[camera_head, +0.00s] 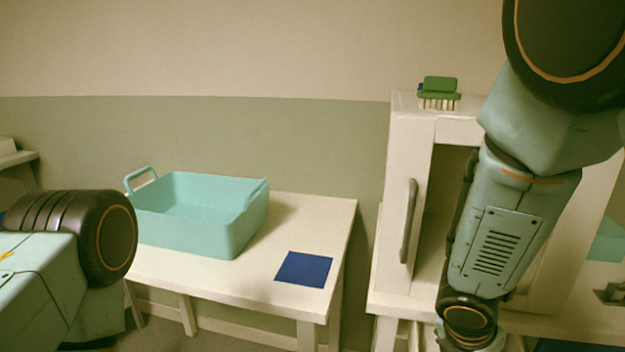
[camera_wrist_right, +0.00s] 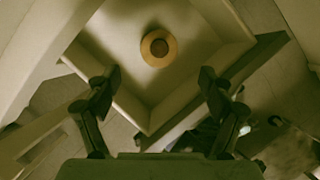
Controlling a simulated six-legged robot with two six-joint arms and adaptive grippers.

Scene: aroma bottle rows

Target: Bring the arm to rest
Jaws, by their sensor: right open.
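My right arm (camera_head: 505,225) hangs down at the right of the head view, in front of a white cabinet (camera_head: 412,150). Its gripper is below that view's edge. In the right wrist view my right gripper (camera_wrist_right: 157,82) is open, its two fingers wide apart with nothing between them. Beyond the fingertips a small round tan object with a dark centre (camera_wrist_right: 158,47), perhaps a bottle seen from above, stands on a pale square surface with raised edges (camera_wrist_right: 205,85). It is apart from the fingers. My left arm (camera_head: 60,265) shows at the left, with its gripper out of view.
A turquoise bin (camera_head: 235,230) with a handle stands on a white table (camera_head: 190,275), beside a blue square (camera_head: 304,269). A green brush (camera_head: 440,88) lies on the cabinet top. The cabinet has a grey handle (camera_head: 408,222) close to my right arm.

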